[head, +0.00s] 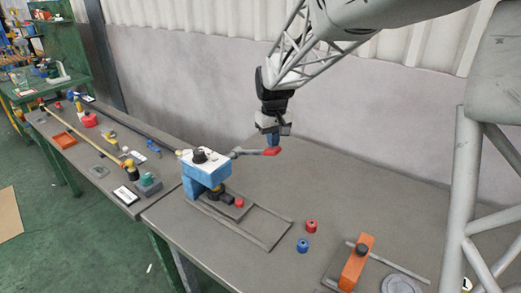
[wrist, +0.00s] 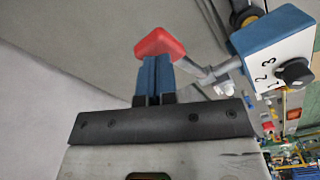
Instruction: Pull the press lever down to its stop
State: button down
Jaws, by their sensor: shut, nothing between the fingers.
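The press (head: 205,172) is a blue body with a white top and a black dial, standing on the near bench. It also shows at the upper right of the wrist view (wrist: 262,45). Its lever (head: 245,152) is a grey rod reaching out to the right, roughly level, and ends in a red knob (head: 271,151). In the wrist view the knob (wrist: 160,43) lies just beyond the fingertips. My gripper (head: 273,141) points down with its blue fingers shut and empty, directly above the knob. The fingers (wrist: 153,62) partly cover the knob; I cannot tell whether they touch it.
Below the press lies a rail plate (head: 268,228) with a small red piece (head: 239,202). A red cylinder (head: 311,226), a blue cylinder (head: 303,245) and an orange block (head: 356,262) stand to the right. A cluttered bench is at left. The bench behind the lever is clear.

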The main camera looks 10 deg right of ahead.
notch_tip(320, 180, up, 7)
dwell(1.4)
jog(key=shift+s+r, duration=0.1)
jog(key=shift+s, duration=0.05)
jog(key=s+d+f+m+t, duration=0.1)
jog(key=s, duration=1.6)
jog(key=s+d+f+m+t, duration=0.1)
jog(key=s+f+m, duration=0.1)
jog(key=s, duration=1.6)
jog(key=shift+s+d+t, duration=0.3)
jog(key=shift+d, duration=0.05)
jog(key=shift+f, duration=0.1)
